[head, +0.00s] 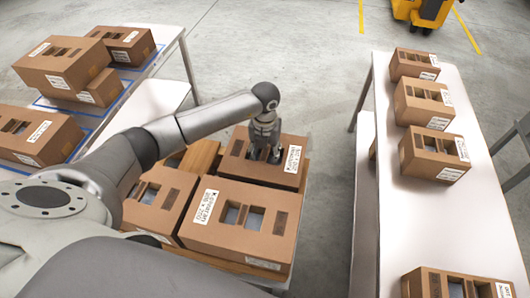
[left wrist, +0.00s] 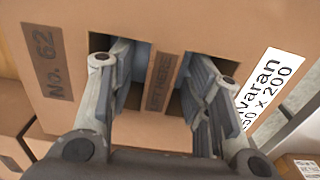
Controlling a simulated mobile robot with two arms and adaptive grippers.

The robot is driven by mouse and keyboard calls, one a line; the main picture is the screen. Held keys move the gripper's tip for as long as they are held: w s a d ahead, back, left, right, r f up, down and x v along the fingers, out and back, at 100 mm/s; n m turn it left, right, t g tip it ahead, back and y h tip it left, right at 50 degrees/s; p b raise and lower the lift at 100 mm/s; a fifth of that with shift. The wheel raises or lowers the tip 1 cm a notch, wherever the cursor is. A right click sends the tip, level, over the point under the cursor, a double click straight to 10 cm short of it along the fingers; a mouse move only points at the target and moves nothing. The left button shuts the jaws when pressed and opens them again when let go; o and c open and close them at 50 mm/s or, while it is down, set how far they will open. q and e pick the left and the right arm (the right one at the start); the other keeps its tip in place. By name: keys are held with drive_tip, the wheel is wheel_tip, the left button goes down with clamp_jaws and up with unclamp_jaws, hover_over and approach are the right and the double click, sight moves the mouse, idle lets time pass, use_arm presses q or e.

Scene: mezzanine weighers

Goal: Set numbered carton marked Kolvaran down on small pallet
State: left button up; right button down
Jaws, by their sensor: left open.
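A brown carton (head: 238,164) sits at the far right of the group on the wooden pallet (head: 201,157) and appears level. In the left wrist view this carton (left wrist: 190,28) shows "No. 62" and a white label ending in "varan", partly cut off. My left gripper (head: 266,153) is over its top, also seen in the left wrist view (left wrist: 165,75). The jaws are open, one finger at each of the two square openings. How deep they reach, I cannot tell. The carton's underside is hidden. My right gripper is out of view.
A large carton (head: 240,217) and another carton (head: 153,200) stand close in front on the pallet. A white table (head: 385,225) with several cartons is at right. A table with more cartons (head: 65,65) is at left. A yellow vehicle (head: 425,10) is far back.

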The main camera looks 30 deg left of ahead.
use_arm(q)
drive_tip(key=shift+f, duration=0.1)
wheel_tip(320, 180, up, 12)
idle(0.5)
idle(1.0)
